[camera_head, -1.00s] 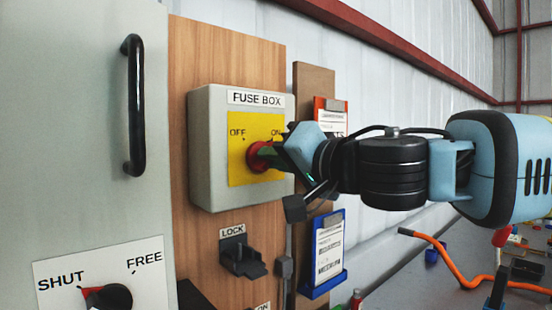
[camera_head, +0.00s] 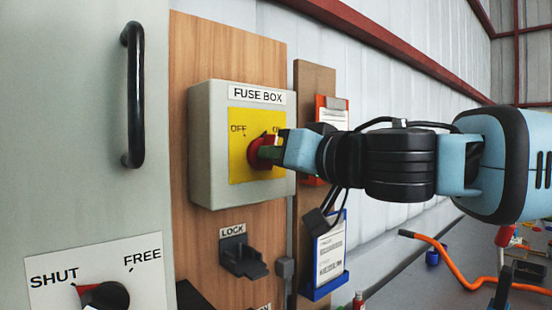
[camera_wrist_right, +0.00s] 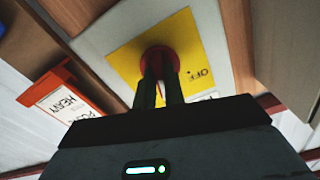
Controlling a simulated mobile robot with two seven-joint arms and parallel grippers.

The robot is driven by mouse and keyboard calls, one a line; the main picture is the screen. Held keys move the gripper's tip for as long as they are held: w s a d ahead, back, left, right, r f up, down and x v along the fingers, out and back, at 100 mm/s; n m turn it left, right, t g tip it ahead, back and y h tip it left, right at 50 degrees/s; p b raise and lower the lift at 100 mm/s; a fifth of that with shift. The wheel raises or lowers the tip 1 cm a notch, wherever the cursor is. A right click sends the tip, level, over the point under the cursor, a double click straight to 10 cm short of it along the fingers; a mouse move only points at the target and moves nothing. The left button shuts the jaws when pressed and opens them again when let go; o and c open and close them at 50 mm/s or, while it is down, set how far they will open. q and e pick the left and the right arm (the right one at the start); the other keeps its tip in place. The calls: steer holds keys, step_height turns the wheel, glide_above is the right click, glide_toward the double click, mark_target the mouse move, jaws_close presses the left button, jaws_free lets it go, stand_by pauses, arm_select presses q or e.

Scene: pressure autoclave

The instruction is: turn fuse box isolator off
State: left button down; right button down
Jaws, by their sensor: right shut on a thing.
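The fuse box (camera_head: 209,150) is a grey box on a wooden board, with a yellow plate (camera_head: 238,172) marked OFF at left and ON at right. Its red isolator knob (camera_head: 255,153) sits in the middle of the plate. My right gripper (camera_head: 268,153) reaches in from the right and is shut on the knob. In the right wrist view both dark fingers (camera_wrist_right: 160,85) close on the red knob (camera_wrist_right: 158,58), over the yellow plate (camera_wrist_right: 122,62). The gripper hides part of the knob and the ON label. My left gripper is not in view.
A grey cabinet door with a black handle (camera_head: 133,95) stands at left, above a SHUT/FREE dial (camera_head: 104,296). A black LOCK bracket (camera_head: 242,258) sits below the fuse box. Orange and blue clipboard holders (camera_head: 325,285) hang behind my wrist.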

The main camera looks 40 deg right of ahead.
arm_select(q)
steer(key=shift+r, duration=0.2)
arm_select(e)
steer(key=n, duration=1.2)
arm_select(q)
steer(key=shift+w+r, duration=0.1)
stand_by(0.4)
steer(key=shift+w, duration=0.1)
arm_select(e)
steer(key=c, duration=1.5)
jaws_free()
steer(key=shift+s, duration=0.1)
arm_select(q)
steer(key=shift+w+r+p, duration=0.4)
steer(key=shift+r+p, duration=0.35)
steer(key=shift+p, duration=0.1)
arm_select(e)
steer(key=s, duration=0.7)
steer(key=shift+s+d, duration=0.25)
steer(key=shift+s, duration=0.1)
